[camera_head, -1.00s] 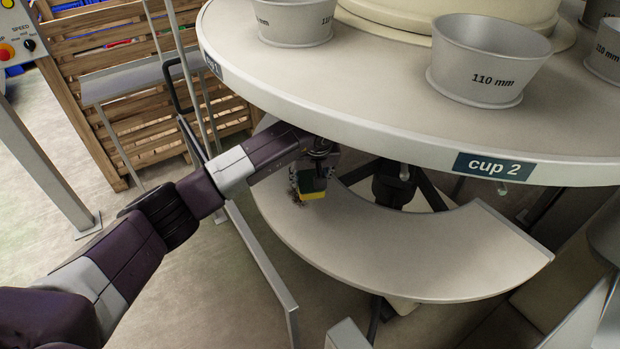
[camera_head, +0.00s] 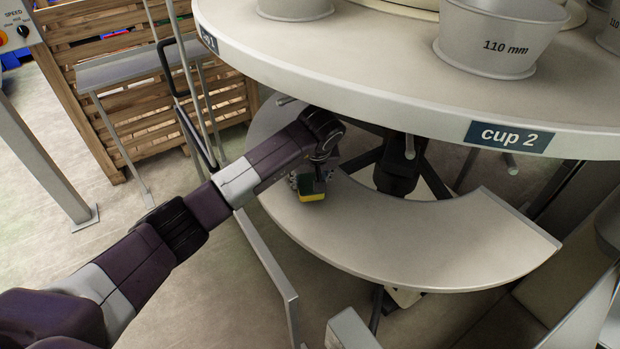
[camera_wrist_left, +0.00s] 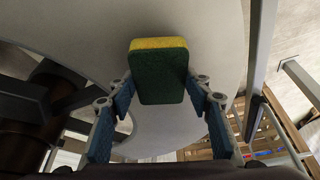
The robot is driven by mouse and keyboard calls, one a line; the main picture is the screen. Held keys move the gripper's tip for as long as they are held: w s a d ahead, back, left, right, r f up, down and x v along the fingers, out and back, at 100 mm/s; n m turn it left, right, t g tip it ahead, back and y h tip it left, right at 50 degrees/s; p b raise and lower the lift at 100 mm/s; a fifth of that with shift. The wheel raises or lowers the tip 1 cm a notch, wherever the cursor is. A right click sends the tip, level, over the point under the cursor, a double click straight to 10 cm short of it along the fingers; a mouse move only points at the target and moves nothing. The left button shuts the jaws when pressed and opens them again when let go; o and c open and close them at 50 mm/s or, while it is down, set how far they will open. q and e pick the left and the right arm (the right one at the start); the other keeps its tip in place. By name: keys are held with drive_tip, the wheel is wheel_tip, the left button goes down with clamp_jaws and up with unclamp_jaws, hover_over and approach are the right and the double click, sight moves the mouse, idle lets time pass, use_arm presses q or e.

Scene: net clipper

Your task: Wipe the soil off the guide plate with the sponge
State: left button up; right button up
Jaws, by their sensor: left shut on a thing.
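The guide plate (camera_head: 430,250) is a pale grey, crescent-shaped plate below the round table in the head view. In the left wrist view its surface (camera_wrist_left: 205,30) fills the area behind the sponge. The sponge (camera_head: 313,195) is green with a yellow layer and is at the plate's left part. My left gripper (camera_head: 308,181) is shut on it; the left wrist view shows the fingers on both sides of the sponge (camera_wrist_left: 160,78). I cannot tell whether the sponge touches the plate. No soil shows clearly on the visible plate; some may be hidden. My right gripper is not in view.
The round table (camera_head: 350,85) with metal cups (camera_head: 500,40) overhangs the plate's rear. A dark post (camera_head: 400,170) stands inside the crescent. A metal rail (camera_head: 270,260) and wooden crates (camera_head: 140,100) are at the left. The plate's front and right are clear.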

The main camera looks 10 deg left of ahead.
use_arm(q)
drive_tip(key=shift+f, duration=0.25)
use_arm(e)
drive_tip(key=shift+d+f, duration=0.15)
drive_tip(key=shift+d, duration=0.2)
use_arm(q)
drive_tip(key=shift+f+b, duration=0.15)
drive_tip(key=shift+b, duration=0.15)
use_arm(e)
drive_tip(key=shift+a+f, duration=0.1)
use_arm(q)
drive_tip(key=shift+f, duration=0.25)
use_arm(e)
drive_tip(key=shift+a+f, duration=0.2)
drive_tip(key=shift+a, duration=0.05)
use_arm(q)
drive_tip(key=shift+f+b, duration=0.4)
drive_tip(key=shift+b, duration=0.05)
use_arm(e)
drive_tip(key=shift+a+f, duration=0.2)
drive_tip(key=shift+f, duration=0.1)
use_arm(q)
drive_tip(key=shift+a, duration=0.1)
